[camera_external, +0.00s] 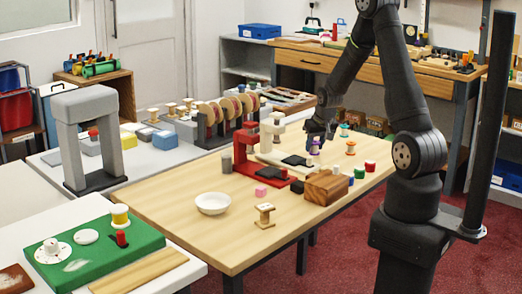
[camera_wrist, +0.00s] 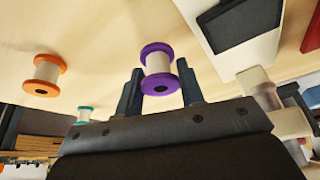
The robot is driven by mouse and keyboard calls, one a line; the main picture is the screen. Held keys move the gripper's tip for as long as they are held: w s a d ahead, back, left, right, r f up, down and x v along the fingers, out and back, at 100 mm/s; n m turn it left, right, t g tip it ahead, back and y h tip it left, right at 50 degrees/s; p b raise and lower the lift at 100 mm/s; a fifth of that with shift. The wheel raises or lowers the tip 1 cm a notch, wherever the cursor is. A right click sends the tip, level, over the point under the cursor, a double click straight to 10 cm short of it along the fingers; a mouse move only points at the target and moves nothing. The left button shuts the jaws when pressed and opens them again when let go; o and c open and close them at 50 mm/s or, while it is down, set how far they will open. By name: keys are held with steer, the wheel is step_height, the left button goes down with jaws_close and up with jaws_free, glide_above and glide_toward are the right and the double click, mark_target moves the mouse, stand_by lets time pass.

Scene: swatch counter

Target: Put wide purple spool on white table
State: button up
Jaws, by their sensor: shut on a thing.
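The wide purple spool (camera_wrist: 158,67) has purple flanges and a pale core. In the wrist view it sits between the two fingers of my gripper (camera_wrist: 160,90), which is shut on it. In the external view the spool (camera_external: 314,147) shows just below my gripper (camera_external: 316,138), over the far part of the wooden table (camera_external: 170,205); I cannot tell whether it touches the tabletop. A white table (camera_external: 190,270) at the front left carries a green board. Another white surface (camera_external: 125,179) lies behind the wooden table's left side.
An orange spool (camera_wrist: 43,75) and a teal spool (camera_wrist: 84,114) stand near my gripper. A red machine (camera_external: 248,165), a wooden block (camera_external: 326,188), a white bowl (camera_external: 212,203) and a wooden spool (camera_external: 264,215) stand on the wooden table. A grey arch (camera_external: 72,135) rises at left.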

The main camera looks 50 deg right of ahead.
steer(key=shift+f, duration=0.9)
steer(key=shift+f, duration=0.2)
steer(key=o, duration=1)
steer(key=shift+o, duration=0.2)
steer(key=v, duration=1.1)
steer(key=shift+r, duration=0.35)
steer(key=shift+o, duration=0.4)
steer(key=shift+s+r, duration=0.2)
steer(key=shift+r, duration=0.15)
